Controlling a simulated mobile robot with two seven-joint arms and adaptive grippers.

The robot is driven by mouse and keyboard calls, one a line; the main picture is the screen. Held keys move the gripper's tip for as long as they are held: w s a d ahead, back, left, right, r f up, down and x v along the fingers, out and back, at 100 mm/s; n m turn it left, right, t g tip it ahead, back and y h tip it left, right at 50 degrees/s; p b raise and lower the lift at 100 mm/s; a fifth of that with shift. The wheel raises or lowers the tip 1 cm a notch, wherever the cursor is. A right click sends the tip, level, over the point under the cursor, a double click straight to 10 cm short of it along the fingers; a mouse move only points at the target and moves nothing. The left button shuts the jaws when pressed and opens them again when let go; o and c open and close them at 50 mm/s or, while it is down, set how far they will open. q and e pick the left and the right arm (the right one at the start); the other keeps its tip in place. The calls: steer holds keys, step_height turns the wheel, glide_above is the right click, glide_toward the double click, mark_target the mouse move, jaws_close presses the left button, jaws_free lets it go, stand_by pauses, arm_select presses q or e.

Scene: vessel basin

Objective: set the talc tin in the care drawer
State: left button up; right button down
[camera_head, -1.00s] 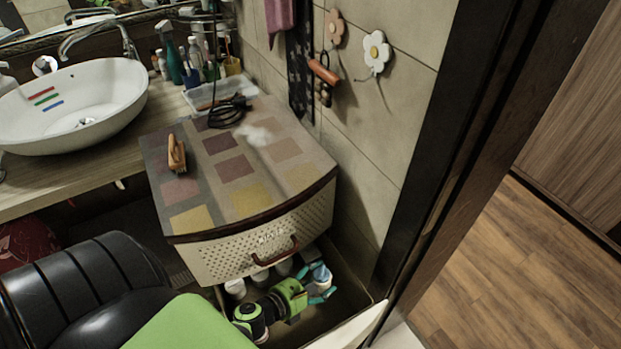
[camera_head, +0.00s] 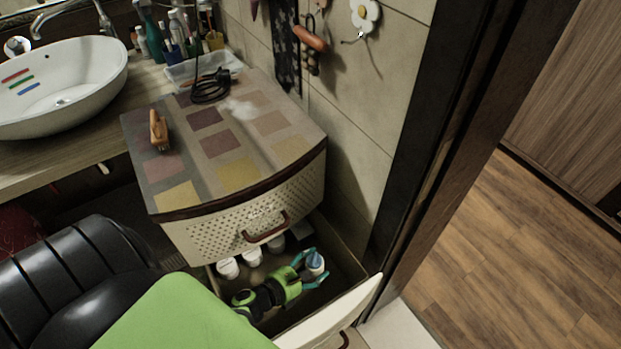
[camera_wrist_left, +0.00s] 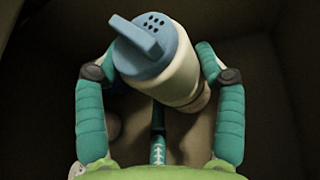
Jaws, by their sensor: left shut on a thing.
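The talc tin (camera_head: 314,266) is white with a blue cap, inside the open drawer (camera_head: 348,262) below the cabinet's closed upper front. My left gripper (camera_head: 307,263) is shut on the tin, with one teal finger on each side of it. In the left wrist view the tin (camera_wrist_left: 172,70) shows its blue cap with dark holes and a raised tab, cap end towards the camera. Whether its base touches the drawer floor cannot be told. My right gripper is not in view.
Several white containers (camera_head: 228,268) stand at the drawer's back, under the upper front with its handle (camera_head: 265,228). A wooden brush (camera_head: 158,130) and a coiled black cable (camera_head: 211,88) lie on the patchwork top. The tiled wall is close on the right.

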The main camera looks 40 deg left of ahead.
arm_select(q)
steer(key=shift+f+b, duration=0.35)
steer(key=shift+r, duration=0.1)
steer(key=o, duration=1.3)
steer(key=shift+r+p, duration=0.45)
steer(key=shift+p, duration=0.2)
steer(key=shift+r+p, duration=0.5)
steer(key=shift+p, duration=0.1)
steer(key=b+v, duration=0.1)
steer(key=v, duration=0.6)
steer(key=shift+s+f, duration=0.25)
